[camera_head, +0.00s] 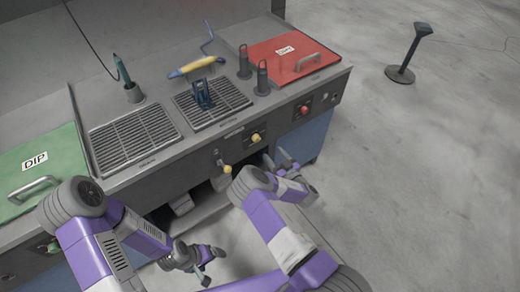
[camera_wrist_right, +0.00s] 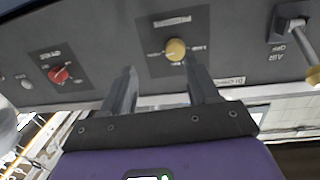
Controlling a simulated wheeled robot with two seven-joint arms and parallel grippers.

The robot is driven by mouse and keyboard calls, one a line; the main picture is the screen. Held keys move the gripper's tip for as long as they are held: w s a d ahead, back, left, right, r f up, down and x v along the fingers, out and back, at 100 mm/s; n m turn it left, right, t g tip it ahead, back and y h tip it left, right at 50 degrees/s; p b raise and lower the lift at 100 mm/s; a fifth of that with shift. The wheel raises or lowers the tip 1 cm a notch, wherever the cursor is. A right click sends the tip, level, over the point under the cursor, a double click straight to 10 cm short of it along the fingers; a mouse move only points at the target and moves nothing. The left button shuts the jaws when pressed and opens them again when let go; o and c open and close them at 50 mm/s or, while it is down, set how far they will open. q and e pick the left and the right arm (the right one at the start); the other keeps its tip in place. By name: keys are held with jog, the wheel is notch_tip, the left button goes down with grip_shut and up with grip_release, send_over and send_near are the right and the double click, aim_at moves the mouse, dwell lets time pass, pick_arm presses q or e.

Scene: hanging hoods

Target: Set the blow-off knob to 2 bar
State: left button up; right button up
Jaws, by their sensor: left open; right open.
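The yellow knob (camera_head: 255,138) is on the dark front panel of the bench. In the right wrist view, which is upside down, the knob (camera_wrist_right: 175,49) sits on a dark label plate with small markings around it that I cannot read surely. My right gripper (camera_wrist_right: 160,75) is open, its fingers apart and pointing at the panel, with the knob appearing between the fingertips. Nothing is between the jaws. In the head view the right gripper (camera_head: 284,160) is near the panel, partly hidden by its arm. My left gripper (camera_head: 205,268) is open and empty, low before the bench.
A red knob (camera_head: 304,110) is to the right of the yellow one. A valve lever with a yellow end (camera_head: 227,170), marked AIR OFF, sticks out at the left. A red lid (camera_head: 290,62), a green DIP lid (camera_head: 40,165) and grilles (camera_head: 133,136) are on top.

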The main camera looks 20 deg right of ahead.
aim_at(258, 140)
jog(key=shift+n+y, duration=0.6)
jog(key=shift+y, duration=0.2)
jog(key=b+x, duration=0.1)
jog(key=x, duration=0.2)
jog(key=a+x, duration=0.1)
jog(key=x, duration=0.1)
jog(key=r+b+x, duration=0.1)
jog(key=x, duration=0.2)
jog(key=shift+a+b, duration=0.25)
jog(key=shift+b, duration=0.05)
jog(key=shift+c, duration=0.4)
jog(key=c, duration=1)
